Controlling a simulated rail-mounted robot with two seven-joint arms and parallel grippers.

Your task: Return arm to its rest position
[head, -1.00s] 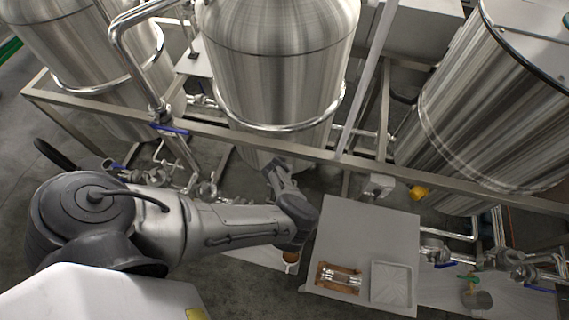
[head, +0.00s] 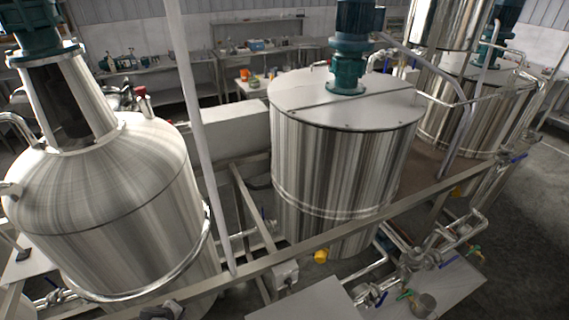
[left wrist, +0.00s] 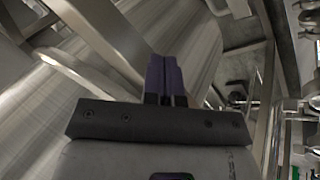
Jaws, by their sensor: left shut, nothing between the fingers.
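My left gripper (left wrist: 165,80) shows in the left wrist view, its two dark fingers pressed together with nothing between them. It points toward a shiny steel tank wall (left wrist: 175,30), with a metal frame bar (left wrist: 92,40) close on its left. I cannot tell whether it touches either one. In the head view only a small dark part shows at the bottom edge, left of the middle, and most of the arm is out of the picture. My right gripper is in neither view.
A domed steel tank (head: 105,195) stands at the left and a flat-lidded tank (head: 335,170) in the middle. A metal frame rail (head: 330,238) crosses in front of them. Pipes and valves (head: 415,262) and a grey tabletop (head: 305,303) lie at the lower right.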

